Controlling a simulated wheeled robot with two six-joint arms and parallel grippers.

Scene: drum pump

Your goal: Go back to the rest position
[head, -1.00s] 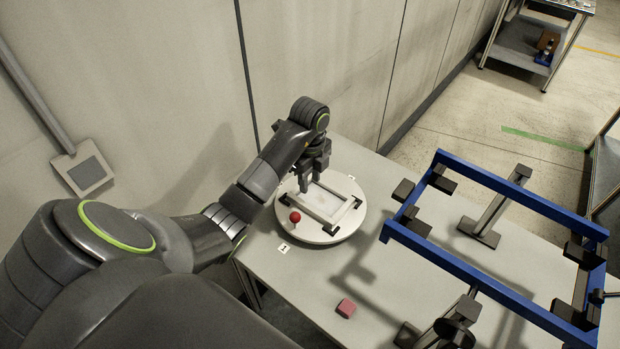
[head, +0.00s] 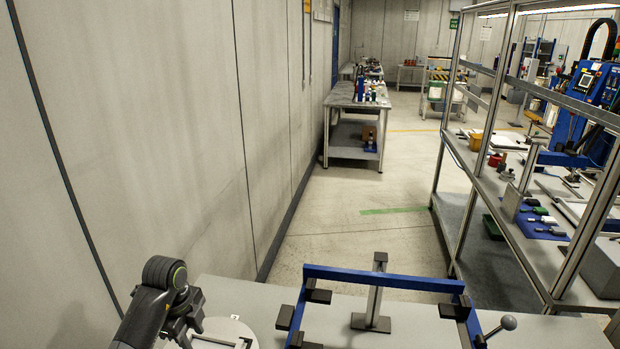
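My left arm comes in at the bottom left of the head view. Its gripper (head: 184,335) points down beside a round white turntable (head: 240,328), of which only the far part shows. The fingertips are at or below the lower picture edge, so I cannot see whether they are open or shut, or whether they hold anything. My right gripper is not in view.
A blue frame (head: 385,281) with black pads stands on the grey table (head: 560,331), right of the turntable. A metal shelf rack (head: 525,95) with tools stands on the right. A wall runs along the left. The floor aisle (head: 345,225) ahead is clear.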

